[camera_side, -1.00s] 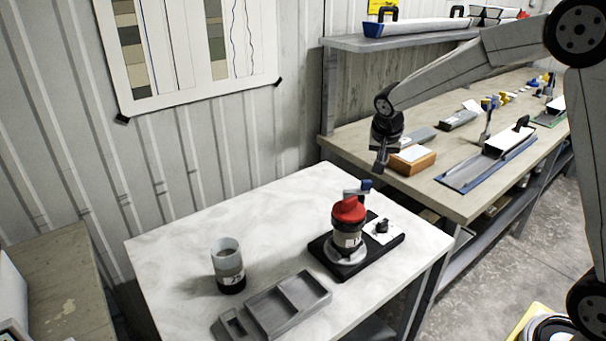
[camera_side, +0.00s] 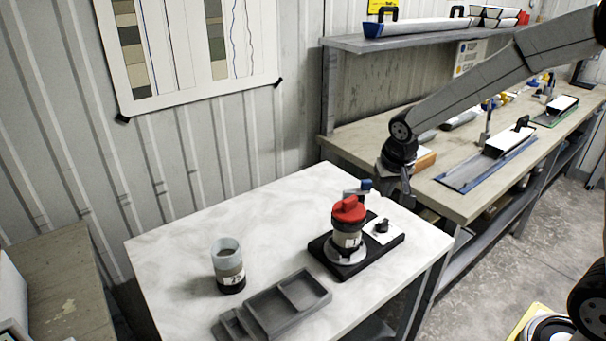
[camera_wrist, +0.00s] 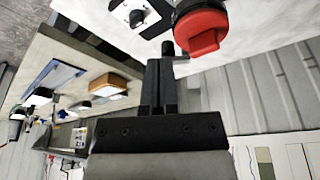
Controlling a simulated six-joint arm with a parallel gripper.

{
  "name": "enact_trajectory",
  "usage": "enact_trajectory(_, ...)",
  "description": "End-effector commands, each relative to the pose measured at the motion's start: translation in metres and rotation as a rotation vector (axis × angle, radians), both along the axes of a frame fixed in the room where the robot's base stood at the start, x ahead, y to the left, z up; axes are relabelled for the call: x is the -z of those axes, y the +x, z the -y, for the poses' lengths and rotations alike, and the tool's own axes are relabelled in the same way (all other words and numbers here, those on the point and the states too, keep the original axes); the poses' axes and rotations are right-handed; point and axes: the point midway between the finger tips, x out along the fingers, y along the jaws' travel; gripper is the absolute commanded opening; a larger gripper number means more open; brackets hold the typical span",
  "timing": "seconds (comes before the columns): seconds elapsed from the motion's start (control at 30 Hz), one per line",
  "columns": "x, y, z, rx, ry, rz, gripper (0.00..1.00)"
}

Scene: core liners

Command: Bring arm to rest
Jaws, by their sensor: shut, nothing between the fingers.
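My gripper (camera_side: 406,198) hangs pointing down beyond the far right corner of the white table (camera_side: 190,240). It is shut and empty, clear of everything on the table. In the wrist view my gripper (camera_wrist: 160,68) shows its two dark fingers together. The red lid (camera_wrist: 203,28) and the dial panel (camera_wrist: 135,14) also show at the top of the wrist view.
A clear cup with dark contents (camera_side: 228,266) and a grey compartment tray (camera_side: 275,303) are on the white table. A shelf (camera_side: 350,42) hangs above.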

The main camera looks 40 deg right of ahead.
Motion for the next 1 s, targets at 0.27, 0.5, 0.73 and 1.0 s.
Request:
enact_trajectory(0.27, 0.024, -0.076, -0.043, -0.301, 0.025, -0.039, 0.0)
enact_trajectory(0.5, 0.038, -0.121, -0.06, -0.468, 0.027, -0.051, 0.0)
enact_trajectory(0.73, 0.042, -0.132, -0.064, -0.509, 0.026, -0.054, 0.0)
enact_trajectory(1.0, 0.042, -0.132, -0.063, -0.507, 0.026, -0.054, 0.0)
